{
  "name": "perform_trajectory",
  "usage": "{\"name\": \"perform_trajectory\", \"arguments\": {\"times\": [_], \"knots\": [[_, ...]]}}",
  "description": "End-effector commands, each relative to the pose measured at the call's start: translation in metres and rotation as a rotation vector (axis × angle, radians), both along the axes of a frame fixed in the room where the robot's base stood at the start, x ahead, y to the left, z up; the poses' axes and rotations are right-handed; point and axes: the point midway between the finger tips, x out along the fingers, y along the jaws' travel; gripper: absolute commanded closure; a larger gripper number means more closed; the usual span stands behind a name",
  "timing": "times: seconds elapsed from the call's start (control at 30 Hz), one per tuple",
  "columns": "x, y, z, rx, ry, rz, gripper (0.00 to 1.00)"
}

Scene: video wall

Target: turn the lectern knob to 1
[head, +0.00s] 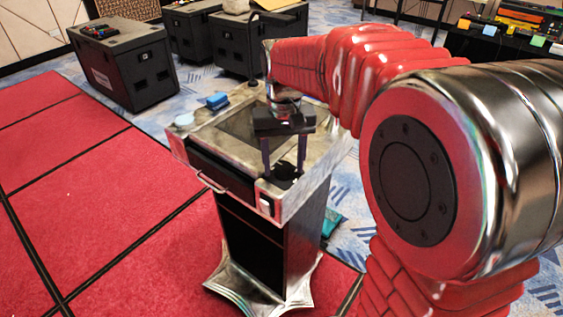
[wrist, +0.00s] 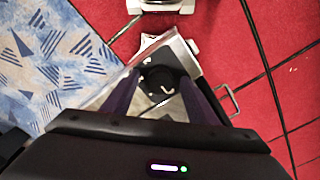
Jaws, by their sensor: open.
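The lectern (head: 240,188) stands upright on a flared metal base, with a pale worn top. Its black knob (head: 285,171) sits near the front right corner of the top. In the wrist view the knob (wrist: 157,79) is a dark round shape with a small white mark. My gripper (head: 283,174) points down over the knob, its two purple fingers open on either side. In the wrist view my gripper (wrist: 160,78) also straddles the knob, with space visible between fingers and knob. I cannot tell finger height exactly, nor read the knob's setting or any numbers.
A blue object (head: 217,101) and a pale round item (head: 184,119) lie on the lectern's left side. A drawer-like handle (head: 212,184) juts from its front. Black cases (head: 124,66) stand behind. Red carpet (head: 80,190) lies open at left.

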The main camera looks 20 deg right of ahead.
Motion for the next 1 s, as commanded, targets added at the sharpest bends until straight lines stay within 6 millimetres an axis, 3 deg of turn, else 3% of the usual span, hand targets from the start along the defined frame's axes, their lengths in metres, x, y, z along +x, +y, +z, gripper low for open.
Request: {"name": "perform_trajectory", "arguments": {"times": [0.1,0.67,1.0], "knots": [[0.0000,0.0001,0.0002,0.000,0.000,0.000,0.49],[0.0000,0.0003,0.0004,0.000,0.000,0.001,0.88],[0.0000,0.0017,0.0006,0.002,0.001,-0.031,0.88]]}}
